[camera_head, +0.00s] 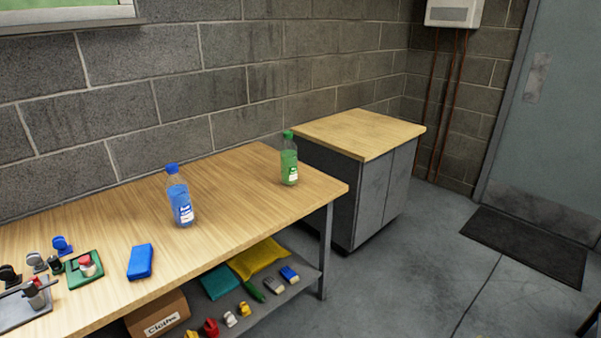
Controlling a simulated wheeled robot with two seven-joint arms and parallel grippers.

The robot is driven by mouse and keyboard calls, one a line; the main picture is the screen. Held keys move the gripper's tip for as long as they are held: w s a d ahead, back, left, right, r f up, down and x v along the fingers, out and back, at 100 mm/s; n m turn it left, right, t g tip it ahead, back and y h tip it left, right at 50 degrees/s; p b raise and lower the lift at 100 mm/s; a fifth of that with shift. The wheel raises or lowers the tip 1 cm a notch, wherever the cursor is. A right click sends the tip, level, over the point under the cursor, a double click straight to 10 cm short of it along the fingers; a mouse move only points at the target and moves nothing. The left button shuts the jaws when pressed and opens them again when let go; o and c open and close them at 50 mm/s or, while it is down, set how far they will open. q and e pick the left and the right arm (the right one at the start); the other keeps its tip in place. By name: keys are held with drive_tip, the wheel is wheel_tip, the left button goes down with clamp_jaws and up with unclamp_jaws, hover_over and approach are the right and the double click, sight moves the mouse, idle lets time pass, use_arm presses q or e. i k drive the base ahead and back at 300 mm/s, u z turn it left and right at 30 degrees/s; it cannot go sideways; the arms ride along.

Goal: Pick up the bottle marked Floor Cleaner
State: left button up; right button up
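Two bottles stand upright on the wooden workbench (240,193). A blue bottle (180,198) with a blue cap and a white label stands near the middle of the bench. A green bottle (289,162) with a green cap and a white label stands near the bench's right end. The label print is too small to read, so I cannot tell which one is marked Floor Cleaner. Neither of my grippers shows in the head view.
A blue box (140,262), a green tray (84,268) and several small stamp-like items lie at the bench's left. A lower shelf holds cloths, small items and a cardboard box (158,315). A grey cabinet (362,198) stands beyond the bench. Floor at right is mostly clear.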

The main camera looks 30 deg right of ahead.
sight(288, 149)
drive_tip(key=z, duration=0.7)
drive_tip(key=i, duration=1.5)
drive_tip(key=u, duration=0.4)
